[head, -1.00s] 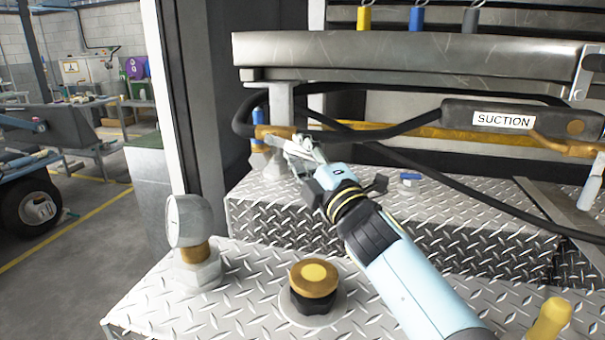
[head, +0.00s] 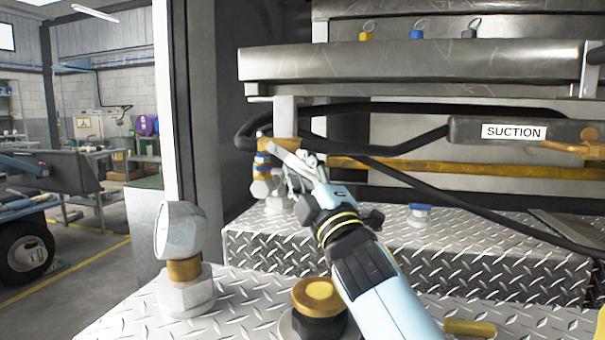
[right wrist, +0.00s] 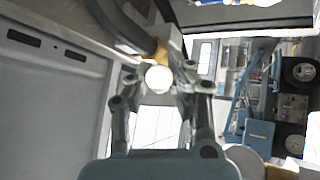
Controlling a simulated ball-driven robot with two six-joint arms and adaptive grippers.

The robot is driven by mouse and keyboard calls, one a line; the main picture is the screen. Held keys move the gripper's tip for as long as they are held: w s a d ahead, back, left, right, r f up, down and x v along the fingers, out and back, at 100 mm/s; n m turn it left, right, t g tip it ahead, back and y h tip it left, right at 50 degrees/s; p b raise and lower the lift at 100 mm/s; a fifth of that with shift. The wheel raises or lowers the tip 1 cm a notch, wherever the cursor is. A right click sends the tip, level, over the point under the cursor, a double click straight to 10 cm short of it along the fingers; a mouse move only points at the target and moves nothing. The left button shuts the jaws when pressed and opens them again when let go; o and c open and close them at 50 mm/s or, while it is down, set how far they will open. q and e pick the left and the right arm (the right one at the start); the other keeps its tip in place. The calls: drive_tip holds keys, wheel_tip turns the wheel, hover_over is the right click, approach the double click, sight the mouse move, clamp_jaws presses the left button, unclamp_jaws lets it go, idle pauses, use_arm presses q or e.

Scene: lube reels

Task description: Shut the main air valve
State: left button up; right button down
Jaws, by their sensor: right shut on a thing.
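A brass valve (head: 283,145) sits at the left end of the black hose, below the steel shelf. A pale grey lever (head: 285,158) slants down to the right from it. My right gripper (head: 301,172) is at the lever's lower end and shut on it. In the right wrist view the lever's round white end (right wrist: 158,78) lies between the fingers, with the brass part (right wrist: 162,53) just beyond. The fingers partly hide the lever in the head view. No label is readable on this valve. My left gripper is not in view.
A pressure gauge (head: 181,230) stands at front left, and a brass-capped fitting (head: 318,298) is beside my right arm. A black hose (head: 400,150) runs behind the gripper to a SUCTION label (head: 513,132). A blue-topped fitting (head: 419,210) stands on the tread-plate step (head: 480,225).

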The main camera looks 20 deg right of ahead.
drive_tip(key=c, duration=1.2)
unclamp_jaws()
drive_tip(key=shift+r, duration=0.1)
drive_tip(key=v, duration=1.2)
